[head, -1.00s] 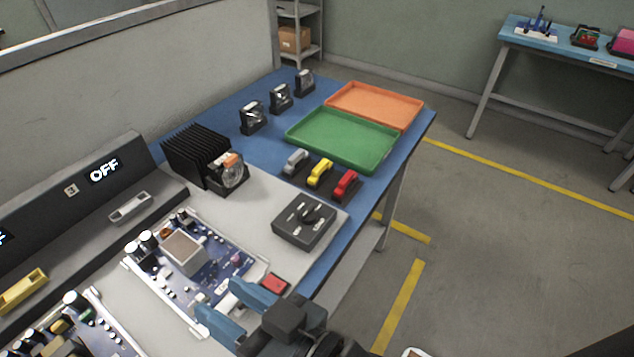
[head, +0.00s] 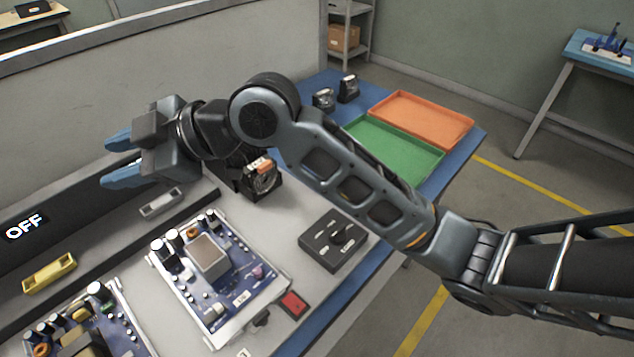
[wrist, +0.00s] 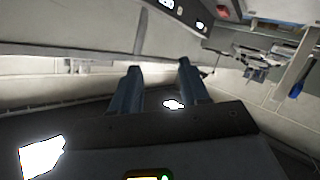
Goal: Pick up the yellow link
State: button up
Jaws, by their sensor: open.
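My gripper (head: 110,164) is open and empty, with two blue fingers pointing left over the dark sloped console. Its fingers also show apart in the wrist view (wrist: 159,70), with nothing between them. A yellow bar-shaped piece (head: 49,273) lies on the console's ledge at lower left in the head view, apart from and below my gripper. The small yellow link seen earlier between a grey and a red one on the blue table is hidden behind my arm now. I cannot tell which yellow piece is the task's link.
A green tray (head: 440,160) and an orange tray (head: 468,126) sit on the blue table's far end. A black switch box (head: 333,240), circuit boards (head: 215,318) and a grey bar piece (head: 161,203) are nearer. A grey partition (head: 200,55) stands behind the console.

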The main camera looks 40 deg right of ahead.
jog(key=s+d+f+n+g+h, duration=0.1)
jog(key=d+f+n+g+h, duration=0.2)
jog(key=d, duration=0.4)
jog(key=s+d+f+g+h, duration=0.1)
jog(key=d+f+g+h, duration=0.1)
jog(key=d+f, duration=0.45)
jog(key=s+d+g+h, duration=0.1)
jog(key=s+d, duration=0.2)
jog(key=d, duration=0.4)
jog(key=s+d+f+g+h, duration=0.1)
jog(key=s+d+g+h, duration=0.1)
jog(key=d, duration=0.5)
jog(key=s+d+f+g+h, duration=0.1)
jog(key=s+d, duration=0.3)
jog(key=d, duration=0.4)
jog(key=shift+s+n+h, duration=0.15)
jog(key=shift+n+h, duration=0.25)
jog(key=shift+h, duration=0.2)
jog(key=shift+s+d+f+g, duration=0.2)
jog(key=shift+d+f+g, duration=0.05)
jog(key=shift+g, duration=0.05)
jog(key=shift+f, duration=0.85)
jog(key=f, duration=0.3)
jog(key=f+p, duration=0.1)
jog(key=f, duration=0.1)
jog(key=shift+s+a+f, duration=0.2)
jog(key=shift+a+f, duration=0.1)
jog(key=shift+a, duration=0.05)
grip_shut()
